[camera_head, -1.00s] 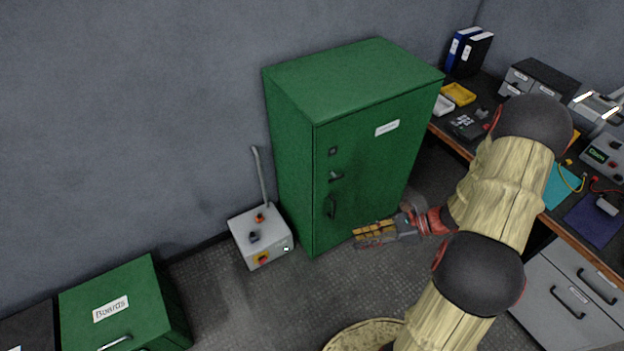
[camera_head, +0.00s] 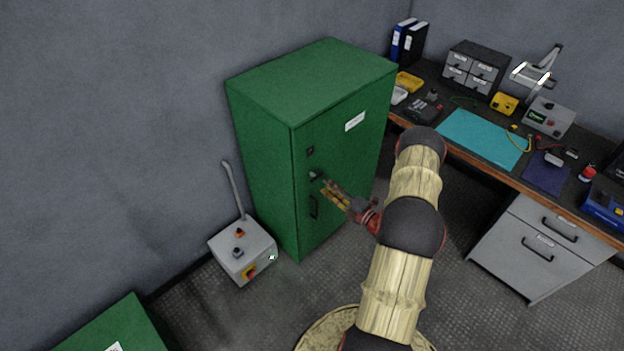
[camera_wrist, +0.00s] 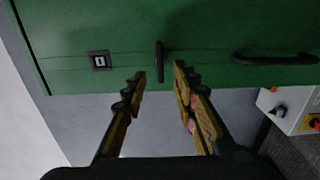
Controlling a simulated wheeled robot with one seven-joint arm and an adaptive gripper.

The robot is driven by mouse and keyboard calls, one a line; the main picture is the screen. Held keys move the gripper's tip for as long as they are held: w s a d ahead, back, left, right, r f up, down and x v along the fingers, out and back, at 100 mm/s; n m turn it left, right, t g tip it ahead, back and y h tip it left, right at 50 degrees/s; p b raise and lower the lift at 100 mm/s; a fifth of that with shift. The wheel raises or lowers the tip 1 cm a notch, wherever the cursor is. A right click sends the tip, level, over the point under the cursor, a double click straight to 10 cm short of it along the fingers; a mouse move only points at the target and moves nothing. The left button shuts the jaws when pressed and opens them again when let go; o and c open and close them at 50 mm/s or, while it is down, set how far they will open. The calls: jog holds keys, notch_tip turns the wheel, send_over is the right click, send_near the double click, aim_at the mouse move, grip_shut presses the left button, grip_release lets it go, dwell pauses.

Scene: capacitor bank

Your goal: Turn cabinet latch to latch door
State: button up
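The green cabinet (camera_head: 270,180) stands against the wall with its door closed in its frame. The cabinet latch (camera_wrist: 160,62) is a small dark handle on the door; in the wrist view it shows just beyond and between my fingertips. In the head view the latch (camera_head: 316,175) is at the tips of my gripper (camera_head: 324,190). In the wrist view my gripper (camera_wrist: 161,82) is open, its two fingers apart with nothing between them. I cannot tell whether a fingertip touches the latch.
A dark door handle (camera_wrist: 275,59) and a small square lock (camera_wrist: 100,61) flank the latch. A grey control box (camera_head: 243,250) with a lever stands on the floor left of the cabinet. A workbench (camera_head: 480,175) with tools runs along the right.

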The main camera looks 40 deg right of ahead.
aim_at(316, 177)
jog(key=w, duration=0.2)
jog(key=w+b, duration=0.1)
jog(key=w, duration=0.4)
jog(key=shift+w+a+b, duration=0.2)
jog(key=shift+a+b, duration=0.1)
jog(key=shift+b, duration=0.1)
jog(key=shift+c, duration=0.2)
grip_shut()
